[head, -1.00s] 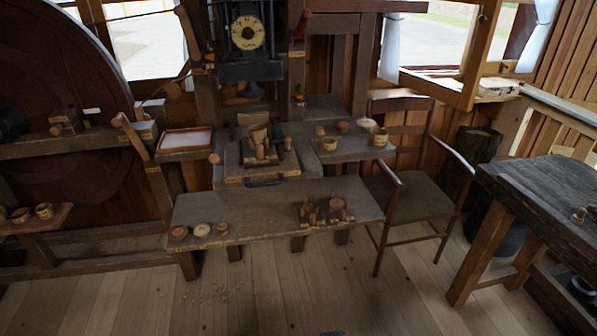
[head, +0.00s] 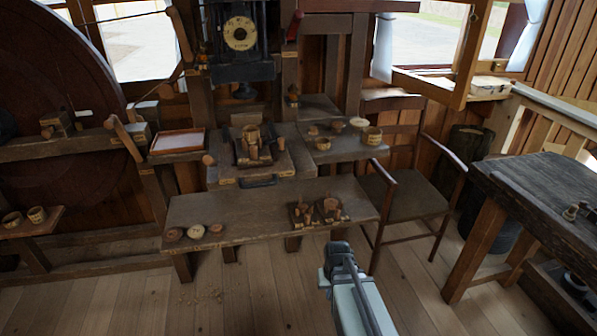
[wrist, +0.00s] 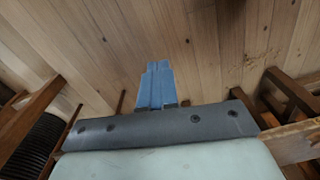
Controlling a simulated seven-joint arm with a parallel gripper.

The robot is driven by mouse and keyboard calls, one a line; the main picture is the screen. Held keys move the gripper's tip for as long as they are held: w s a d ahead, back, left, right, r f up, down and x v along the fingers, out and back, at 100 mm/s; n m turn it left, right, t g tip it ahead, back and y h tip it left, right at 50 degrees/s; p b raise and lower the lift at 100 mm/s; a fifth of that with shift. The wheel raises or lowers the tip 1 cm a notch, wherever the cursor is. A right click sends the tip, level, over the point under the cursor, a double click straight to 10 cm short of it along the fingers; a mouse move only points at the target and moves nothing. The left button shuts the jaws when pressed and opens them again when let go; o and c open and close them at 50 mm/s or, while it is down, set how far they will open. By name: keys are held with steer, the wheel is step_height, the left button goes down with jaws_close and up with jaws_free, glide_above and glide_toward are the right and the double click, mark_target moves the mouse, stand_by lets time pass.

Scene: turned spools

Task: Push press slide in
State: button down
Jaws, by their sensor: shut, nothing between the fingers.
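The press slide (head: 230,173) is a wooden board with a dark handle (head: 259,181) on its front edge. It sits pulled forward on the press bed, in front of the dark press head (head: 243,70). A dark base on it bears a wooden cup (head: 252,133) and several small turned pieces. My arm enters the head view at the lower middle, in front of the low bench and apart from the slide; its fingers cannot be made out there. In the wrist view my gripper (wrist: 158,66) shows blue fingers shut and empty over the plank floor. The slide is not recognisable in that view.
A low bench (head: 255,213) stands before the press, with round pieces at left and a dark holder (head: 318,223) of turned parts at right. A chair (head: 415,200) stands right of it, and a dark-topped table (head: 545,190) further right. The front floor is open.

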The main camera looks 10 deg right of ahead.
steer(key=w+d+r+n+t+y, duration=0.15)
steer(key=w+r, duration=0.35)
steer(key=r, duration=0.9)
steer(key=w+r+n+t, duration=0.25)
steer(key=w+r, duration=0.35)
steer(key=r, duration=0.7)
steer(key=w+r+n+t+y, duration=0.1)
steer(key=w+r+t, duration=0.3)
steer(key=r, duration=1)
steer(key=w+a+f+n+g+y, duration=0.2)
steer(key=w+a+f+n, duration=0.5)
steer(key=n, duration=0.6)
steer(key=shift+w+f+n+g, duration=0.3)
steer(key=shift+w+f, duration=0.05)
steer(key=shift+w, duration=0.45)
